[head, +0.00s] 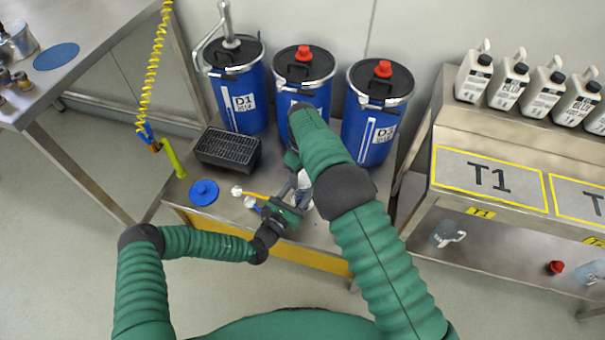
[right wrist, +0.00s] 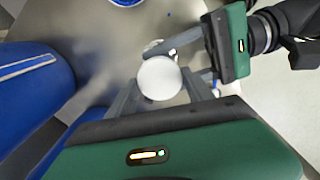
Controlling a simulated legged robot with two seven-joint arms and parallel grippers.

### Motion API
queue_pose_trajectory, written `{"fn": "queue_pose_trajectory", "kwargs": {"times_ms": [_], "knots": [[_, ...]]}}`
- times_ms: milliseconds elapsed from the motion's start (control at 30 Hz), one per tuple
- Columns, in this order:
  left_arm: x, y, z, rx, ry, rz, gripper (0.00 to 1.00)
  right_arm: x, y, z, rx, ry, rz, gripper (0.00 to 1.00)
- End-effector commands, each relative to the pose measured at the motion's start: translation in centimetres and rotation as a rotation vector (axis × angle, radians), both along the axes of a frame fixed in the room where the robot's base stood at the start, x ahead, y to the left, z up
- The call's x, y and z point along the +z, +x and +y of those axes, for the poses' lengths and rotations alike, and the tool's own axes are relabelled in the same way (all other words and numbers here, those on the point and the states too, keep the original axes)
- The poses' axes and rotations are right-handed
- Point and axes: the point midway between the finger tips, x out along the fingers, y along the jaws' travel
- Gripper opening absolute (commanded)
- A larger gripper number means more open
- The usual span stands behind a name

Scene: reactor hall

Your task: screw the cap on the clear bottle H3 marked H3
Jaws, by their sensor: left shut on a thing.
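The clear bottle (head: 305,182) stands on the bench, mostly hidden behind my arms; its marking cannot be read. My left gripper (head: 292,198) is shut on it from the side. This gripper also shows at the upper right of the right wrist view (right wrist: 172,46). A round white cap (right wrist: 160,78) lies between the fingers of my right gripper (right wrist: 160,88), seen from above. Whether these fingers touch the cap, and how the cap sits on the bottle, cannot be told. In the head view my right gripper is mostly hidden by its own arm.
Three blue drums (head: 238,95) stand along the back of the bench. A black grated tray (head: 228,149), a blue disc (head: 203,192) and a small white piece (head: 237,190) lie left of my grippers. A shelf with white jugs (head: 508,80) stands at the right.

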Motion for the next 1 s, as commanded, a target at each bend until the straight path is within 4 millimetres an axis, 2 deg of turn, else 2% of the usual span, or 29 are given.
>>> {"fn": "queue_pose_trajectory", "kwargs": {"times_ms": [33, 233, 367, 467, 700, 800, 933, 967, 1000], "knots": [[0.01, 0.01, 0.01, 0.0, 0.0, 0.0, 0.0, 0.02, 0.02, -0.01, 0.0, 0.0, 0.0, 0.35], [0.01, 0.01, 0.01, 0.0, 0.0, 0.0, 0.0, 0.03, 0.03, -0.01, 0.0, 0.0, -0.001, 0.1], [0.01, 0.01, 0.01, 0.0, 0.0, 0.0, 0.0, 0.04, 0.03, -0.01, -0.048, 0.0, -0.002, 0.1], [0.01, 0.01, 0.01, 0.0, 0.0, 0.0, 0.0, 0.03, 0.04, 0.0, -0.219, 0.0, -0.002, 0.1], [0.0, 0.0, 0.0, 0.0, 0.0, 0.0, 0.0, 0.0, 0.04, 0.0, -0.875, -0.002, -0.003, 0.1], [0.0, 0.0, 0.0, 0.0, 0.0, 0.0, 0.0, -0.01, 0.04, 0.03, -1.071, -0.001, -0.003, 0.1], [0.0, -0.01, -0.02, 0.0, 0.0, 0.0, 0.0, -0.01, 0.04, 0.06, -1.057, -0.001, -0.003, 0.1], [0.0, -0.01, -0.02, 0.0, 0.0, 0.0, 0.0, -0.01, 0.04, 0.06, -1.057, -0.001, -0.002, 0.6], [0.0, -0.02, -0.03, -0.001, 0.0, 0.0, 0.0, -0.01, 0.03, 0.07, -1.056, -0.001, -0.002, 0.65]]}}
